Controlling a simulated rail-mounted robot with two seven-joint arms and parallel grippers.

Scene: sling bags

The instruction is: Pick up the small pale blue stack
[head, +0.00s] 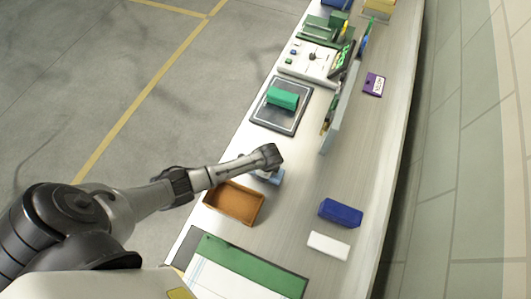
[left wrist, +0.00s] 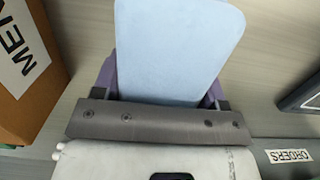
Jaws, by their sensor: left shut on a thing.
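The small pale blue stack (head: 276,179) is on the counter beside the orange-brown tray, mostly covered from above by my left wrist. In the left wrist view, the stack (left wrist: 180,45) is a smooth pale blue slab with rounded corners, between the purple-grey fingers. My left gripper (head: 267,171) is shut on the stack; its fingers are largely hidden in the head view. I cannot tell whether the stack touches the counter. My right gripper is not in view.
The orange-brown tray (head: 234,203) is close beside the gripper. A dark mat with a green block (head: 283,98) lies beyond, and an upright panel (head: 340,119) stands to the right. A blue block (head: 340,212) and white block (head: 328,245) lie nearer. The counter between is clear.

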